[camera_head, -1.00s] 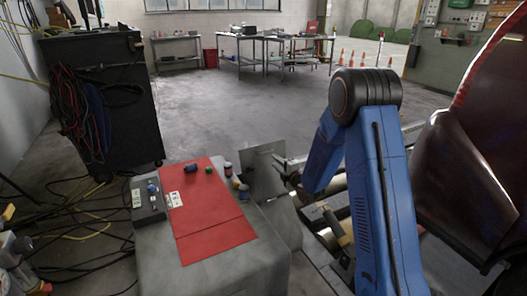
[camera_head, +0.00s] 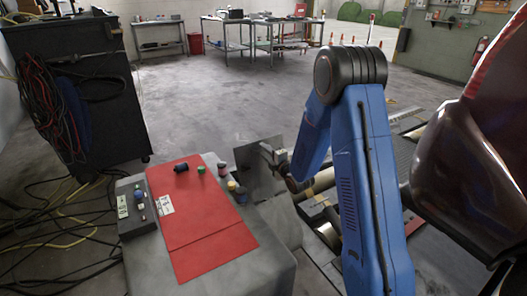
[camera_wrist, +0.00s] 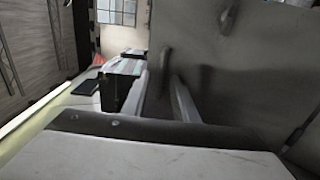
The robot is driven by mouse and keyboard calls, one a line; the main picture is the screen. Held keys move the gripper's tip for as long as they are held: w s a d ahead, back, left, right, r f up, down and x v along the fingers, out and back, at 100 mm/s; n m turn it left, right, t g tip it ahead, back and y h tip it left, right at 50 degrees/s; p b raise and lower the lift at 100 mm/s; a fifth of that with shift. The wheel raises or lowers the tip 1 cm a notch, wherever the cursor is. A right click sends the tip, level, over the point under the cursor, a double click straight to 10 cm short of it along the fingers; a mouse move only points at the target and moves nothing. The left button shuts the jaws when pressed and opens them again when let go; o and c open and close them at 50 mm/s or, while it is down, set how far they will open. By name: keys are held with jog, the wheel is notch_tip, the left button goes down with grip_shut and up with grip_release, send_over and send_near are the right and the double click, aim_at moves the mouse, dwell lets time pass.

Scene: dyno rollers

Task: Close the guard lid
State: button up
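The guard lid looks to be the flat grey metal plate (camera_head: 256,178) standing raised and tilted beside the rollers (camera_head: 322,182). In the wrist view a large grey plate (camera_wrist: 245,70), apparently the lid, fills the right side.
A grey cabinet top holds a red mat (camera_head: 205,222), a control box (camera_head: 136,208) and small bottles (camera_head: 231,186) left of the lid. A dark vehicle body (camera_head: 470,165) is close on the right. Cables (camera_head: 60,215) lie on the left floor. Open floor lies behind.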

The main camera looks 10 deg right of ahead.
jog(key=shift+c, duration=0.6)
grip_shut()
dwell(0.8)
